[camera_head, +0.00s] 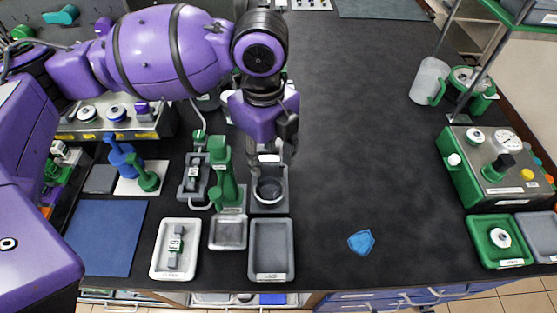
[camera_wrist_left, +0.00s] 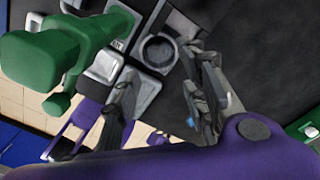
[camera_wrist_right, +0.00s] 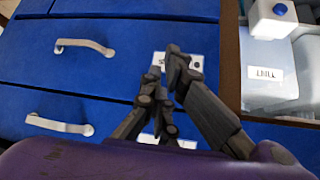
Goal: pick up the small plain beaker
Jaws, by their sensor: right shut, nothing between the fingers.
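A small round vessel with a dark inside, which looks like the plain beaker (camera_head: 269,190), stands upright on a grey square base in the middle of the head view. It also shows as a dark ring (camera_wrist_left: 159,50) in the left wrist view. My left gripper (camera_head: 270,153) is above and just behind it, fingers pointing down. In the left wrist view the left gripper (camera_wrist_left: 163,70) is open and empty, its fingers spread toward either side of the vessel. My right gripper (camera_wrist_right: 168,72) is shut and empty in front of blue drawers, outside the head view.
A green stand (camera_head: 222,170) rises close left of the vessel. A grey tray (camera_head: 271,276) lies in front, with a white tray (camera_head: 155,262) further left. A blue piece (camera_head: 361,242) lies on the bench. The dark bench to the right (camera_head: 365,130) is mostly clear.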

